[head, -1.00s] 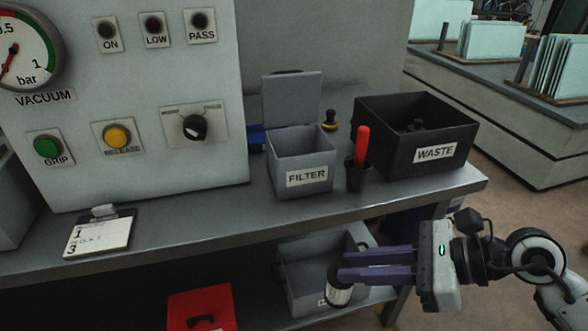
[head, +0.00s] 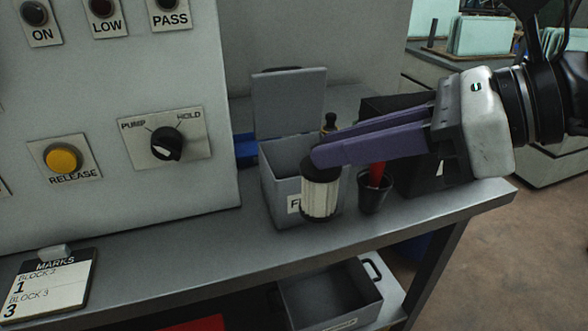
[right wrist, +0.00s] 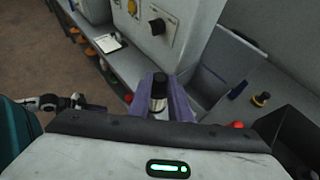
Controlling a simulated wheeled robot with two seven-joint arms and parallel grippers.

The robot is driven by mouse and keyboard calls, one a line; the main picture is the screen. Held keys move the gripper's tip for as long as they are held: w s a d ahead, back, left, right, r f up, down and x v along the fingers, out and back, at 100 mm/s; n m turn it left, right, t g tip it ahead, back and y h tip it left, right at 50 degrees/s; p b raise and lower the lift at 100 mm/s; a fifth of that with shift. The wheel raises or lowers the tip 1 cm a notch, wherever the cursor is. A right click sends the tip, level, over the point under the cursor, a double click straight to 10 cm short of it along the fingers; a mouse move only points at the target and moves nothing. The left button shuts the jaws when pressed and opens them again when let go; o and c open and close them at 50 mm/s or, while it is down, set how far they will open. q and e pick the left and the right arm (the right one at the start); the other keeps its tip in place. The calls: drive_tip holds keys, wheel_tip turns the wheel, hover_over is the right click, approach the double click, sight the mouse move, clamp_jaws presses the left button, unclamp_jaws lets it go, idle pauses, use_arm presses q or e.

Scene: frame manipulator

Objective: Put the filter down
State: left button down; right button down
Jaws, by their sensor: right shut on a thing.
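The filter (head: 321,197) is a white pleated cylinder with a black cap. My right gripper (head: 318,158) is shut on its cap and holds it upright, in front of the grey FILTER box (head: 279,205) in the head view. The filter hides most of the box's label. The box's lid (head: 289,103) stands open at the back. In the right wrist view the filter's dark top (right wrist: 159,86) shows between the purple fingers. Whether the filter touches the box or bench cannot be told. My left gripper is not in view.
A black cup (head: 375,192) with a red-handled tool stands right of the box, partly behind my fingers. The black waste bin (head: 383,103) is mostly hidden by my right gripper. A grey bin (head: 335,297) sits on the lower shelf.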

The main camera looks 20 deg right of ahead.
drive_tip(key=w+p, duration=0.1)
drive_tip(key=w, duration=1)
drive_tip(key=w+p, duration=0.1)
drive_tip(key=w, duration=0.5)
drive_tip(key=shift+a+r+p, duration=0.15)
drive_tip(key=shift+a+p, duration=0.15)
drive_tip(key=shift+a, duration=0.05)
drive_tip(key=f, duration=0.7)
drive_tip(key=w+f, duration=0.1)
drive_tip(key=f, duration=0.3)
drive_tip(key=shift+f+b, duration=0.3)
drive_tip(key=shift+w+f, duration=0.1)
drive_tip(key=shift+f, duration=0.25)
drive_tip(key=c, duration=1.9)
unclamp_jaws()
drive_tip(key=shift+r, duration=0.1)
